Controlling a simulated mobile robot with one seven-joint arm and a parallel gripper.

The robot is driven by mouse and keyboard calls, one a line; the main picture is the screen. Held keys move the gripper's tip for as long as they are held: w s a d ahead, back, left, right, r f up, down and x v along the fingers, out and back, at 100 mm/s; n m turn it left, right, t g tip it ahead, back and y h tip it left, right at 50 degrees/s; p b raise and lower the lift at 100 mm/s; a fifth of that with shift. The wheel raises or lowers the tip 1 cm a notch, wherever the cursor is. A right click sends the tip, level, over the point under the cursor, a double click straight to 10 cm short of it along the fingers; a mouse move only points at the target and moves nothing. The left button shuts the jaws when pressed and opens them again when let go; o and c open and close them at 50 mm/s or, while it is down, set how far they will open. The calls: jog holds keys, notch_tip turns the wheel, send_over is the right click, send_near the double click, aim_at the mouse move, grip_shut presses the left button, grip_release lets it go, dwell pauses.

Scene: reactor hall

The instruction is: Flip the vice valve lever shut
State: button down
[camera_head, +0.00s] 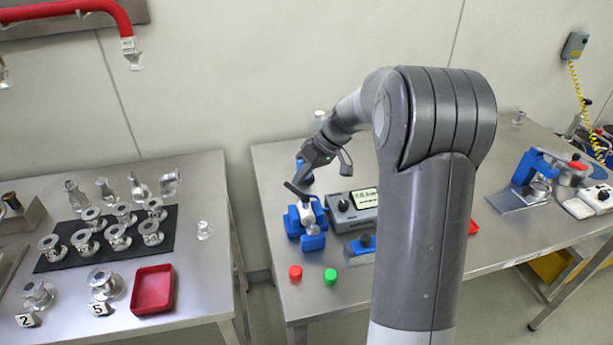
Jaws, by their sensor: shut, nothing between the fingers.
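A blue vice (313,241) stands near the left end of the right-hand steel table. A small metal valve (306,213) is clamped upright in it. A dark lever (295,190) sits on top of the valve and sticks out to the upper left, roughly level. My gripper (302,179) is shut and empty, pointing down just above and behind the lever. I cannot tell whether its fingertips touch the lever. My arm crosses the middle of the view and hides part of the table to the right of the vice.
A grey instrument box (350,215) stands close right of the vice. A red cap (295,272) and a green cap (330,276) lie in front. The left table holds metal fittings and a red tray (152,290). Another blue vice (534,167) stands far right.

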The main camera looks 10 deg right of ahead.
jog(key=a+n+g, duration=0.1)
jog(key=n, duration=0.1)
jog(key=a+n+g, duration=0.1)
jog(key=n, duration=0.1)
jog(key=a+n+g, duration=0.1)
jog(key=n, duration=0.1)
jog(key=shift+s+g+h, duration=0.3)
jog(key=shift+s+g, duration=0.1)
jog(key=n, duration=0.1)
jog(key=a+n+g, duration=0.1)
jog(key=n, duration=0.1)
jog(key=shift+s+a+h, duration=0.1)
jog(key=shift+s+h, duration=0.2)
jog(key=shift+s, duration=0.05)
jog(key=shift+s+a+n+g+h, duration=0.25)
jog(key=shift+s+n+g+h, duration=0.15)
jog(key=shift+n, duration=0.4)
jog(key=shift+s+a+n+g+h, duration=0.25)
jog(key=shift+n+g+h, duration=0.15)
jog(key=shift+n, duration=0.4)
jog(key=shift+s, duration=0.1)
send_near(286, 182)
jog(key=a, duration=0.2)
jog(key=shift+d+r, duration=0.2)
jog(key=shift+r, duration=0.45)
jog(key=shift+d+r, duration=0.2)
jog(key=shift+r, duration=0.5)
